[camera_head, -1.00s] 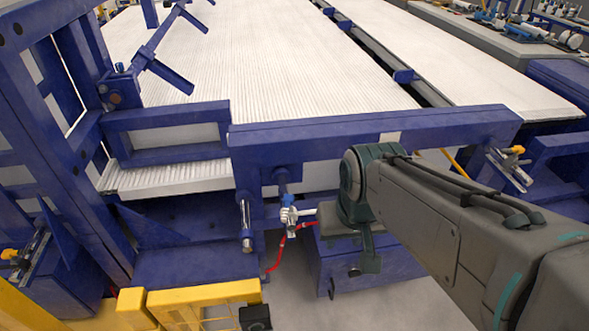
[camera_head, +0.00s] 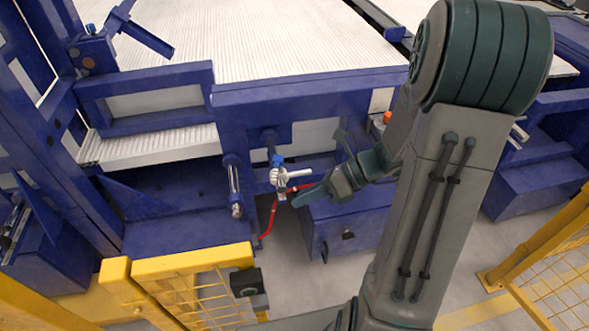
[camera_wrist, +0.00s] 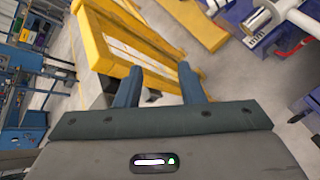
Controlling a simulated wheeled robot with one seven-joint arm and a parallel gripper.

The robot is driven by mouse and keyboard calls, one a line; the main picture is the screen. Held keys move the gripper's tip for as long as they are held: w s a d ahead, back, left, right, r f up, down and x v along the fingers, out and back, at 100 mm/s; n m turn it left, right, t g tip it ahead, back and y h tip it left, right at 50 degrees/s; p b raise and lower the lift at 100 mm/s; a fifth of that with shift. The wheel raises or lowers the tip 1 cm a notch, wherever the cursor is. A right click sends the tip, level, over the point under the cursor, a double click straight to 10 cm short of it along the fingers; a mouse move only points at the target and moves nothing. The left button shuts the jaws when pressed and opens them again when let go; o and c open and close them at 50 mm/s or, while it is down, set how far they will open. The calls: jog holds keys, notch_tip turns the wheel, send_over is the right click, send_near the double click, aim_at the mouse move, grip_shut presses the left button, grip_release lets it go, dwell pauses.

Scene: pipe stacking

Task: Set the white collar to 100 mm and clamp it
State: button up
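A small white fitting with a blue top and a white handle (camera_head: 284,178), which looks like the collar, sits below the blue cross beam in the head view. In the wrist view a white cylindrical part (camera_wrist: 258,18) shows at the top right, beside a silver piece with dark marks (camera_wrist: 257,38). I cannot read any setting, nor tell whether the collar is clamped. My gripper (camera_head: 306,197) is just right of the fitting in the head view; I cannot tell whether they touch. In the wrist view its two blue fingers (camera_wrist: 160,67) are apart with nothing between them.
A yellow guard fence (camera_head: 195,262) stands at the lower left, another (camera_head: 545,245) at the right. A silver upright cylinder (camera_head: 235,187) is left of the fitting. A red hose (camera_head: 270,218) hangs below it. The blue frame (camera_head: 300,92) spans behind. Grey floor lies between.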

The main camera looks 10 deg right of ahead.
jog(key=w+d+f+m+t+y+b, duration=0.15)
jog(key=w+d+f+m+t, duration=0.35)
jog(key=m, duration=0.5)
jog(key=m+t+h, duration=0.2)
jog(key=m+t, duration=0.3)
jog(key=m, duration=0.5)
send_near(305, 174)
jog(key=shift+n+y, duration=0.3)
jog(key=shift+y, duration=0.05)
jog(key=x, duration=0.6)
jog(key=b+x, duration=0.1)
jog(key=x, duration=0.6)
jog(key=shift+d+f, duration=0.1)
jog(key=shift+f, duration=0.15)
grip_shut()
jog(key=shift+d, duration=0.1)
